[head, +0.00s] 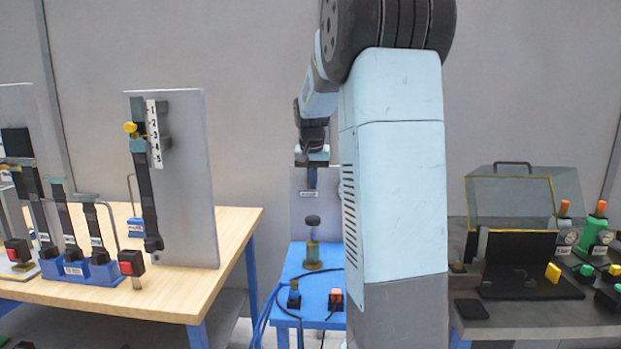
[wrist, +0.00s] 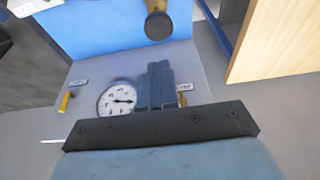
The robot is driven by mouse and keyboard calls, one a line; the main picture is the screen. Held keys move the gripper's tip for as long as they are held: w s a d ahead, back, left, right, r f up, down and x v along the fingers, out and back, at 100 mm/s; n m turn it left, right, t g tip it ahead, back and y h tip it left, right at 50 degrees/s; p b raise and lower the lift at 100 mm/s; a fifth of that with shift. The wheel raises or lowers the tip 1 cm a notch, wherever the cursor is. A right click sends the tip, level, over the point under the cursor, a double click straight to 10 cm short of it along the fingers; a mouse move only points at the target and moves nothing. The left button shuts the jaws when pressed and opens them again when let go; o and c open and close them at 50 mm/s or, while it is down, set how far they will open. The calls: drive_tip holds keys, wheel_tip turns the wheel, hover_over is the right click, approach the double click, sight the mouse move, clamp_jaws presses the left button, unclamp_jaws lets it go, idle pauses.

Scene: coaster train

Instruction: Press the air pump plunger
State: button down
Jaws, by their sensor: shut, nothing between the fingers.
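The air pump stands on a small blue table (head: 292,262) in the middle of the head view. It has a brass-coloured body (head: 313,252) and a dark round plunger knob (head: 312,221) raised above it on a rod. The knob also shows at the top of the wrist view (wrist: 158,26), with part of the brass body behind it. My gripper (head: 312,186) hangs above the knob, with a visible gap between them in the head view. In the wrist view its dark fingers (wrist: 160,72) are shut and empty, pointing toward the knob but apart from it.
A grey panel behind the pump carries a round gauge (wrist: 117,99) and small yellow handles (wrist: 66,101). A black and an orange-red switch (head: 336,297) sit at the blue table's front. A wooden bench (head: 235,225) stands left, a grey bench (head: 530,325) right.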

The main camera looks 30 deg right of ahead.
sight(313, 217)
drive_tip(key=x, duration=0.8)
drive_tip(key=shift+s+a+f, duration=0.15)
drive_tip(key=shift+s+f, duration=0.05)
drive_tip(key=shift+f, duration=0.75)
